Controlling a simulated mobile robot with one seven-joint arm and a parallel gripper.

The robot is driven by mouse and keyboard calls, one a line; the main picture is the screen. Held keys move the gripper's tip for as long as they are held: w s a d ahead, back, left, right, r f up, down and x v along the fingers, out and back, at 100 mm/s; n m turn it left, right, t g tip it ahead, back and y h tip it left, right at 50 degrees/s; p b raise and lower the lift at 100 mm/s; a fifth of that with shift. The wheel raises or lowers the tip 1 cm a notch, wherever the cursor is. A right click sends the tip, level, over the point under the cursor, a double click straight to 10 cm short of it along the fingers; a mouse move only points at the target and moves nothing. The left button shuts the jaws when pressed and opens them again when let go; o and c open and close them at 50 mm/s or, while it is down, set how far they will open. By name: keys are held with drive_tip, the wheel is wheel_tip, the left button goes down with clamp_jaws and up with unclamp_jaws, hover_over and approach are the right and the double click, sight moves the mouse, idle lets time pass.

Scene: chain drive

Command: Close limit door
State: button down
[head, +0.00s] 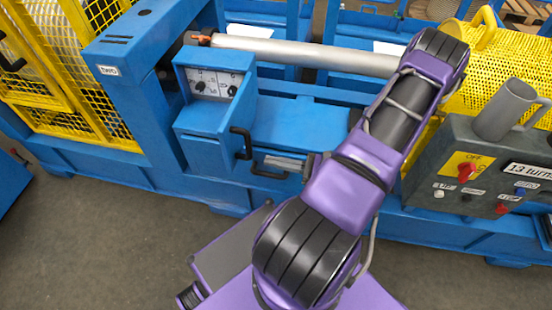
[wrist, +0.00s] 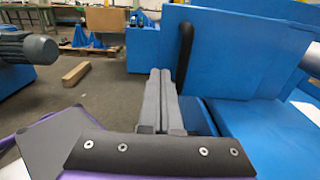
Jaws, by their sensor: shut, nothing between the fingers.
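The limit door (head: 246,112) is a blue panel standing open at the right side of a blue box whose dial panel (head: 212,83) is exposed. The door has a black bar handle (head: 241,143) near its outer edge. In the wrist view the door (wrist: 235,50) fills the upper right, with its handle (wrist: 185,53) upright at its left edge. My gripper (head: 284,163) is to the right of the door, slightly below the handle. Its grey fingers (wrist: 160,98) are shut and empty. In the wrist view they point ahead, just left of the handle; I cannot tell whether they touch the door.
A blue cover (head: 300,118) lies right of the door. A grey control box (head: 478,165) with a mug (head: 508,108) on it stands at right. Yellow mesh guards (head: 85,95) are at left. The floor in front is clear.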

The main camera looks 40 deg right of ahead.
sight(228, 152)
drive_tip(key=x, duration=1)
drive_tip(key=shift+w+a, duration=0.1)
drive_tip(key=shift+w, duration=0.05)
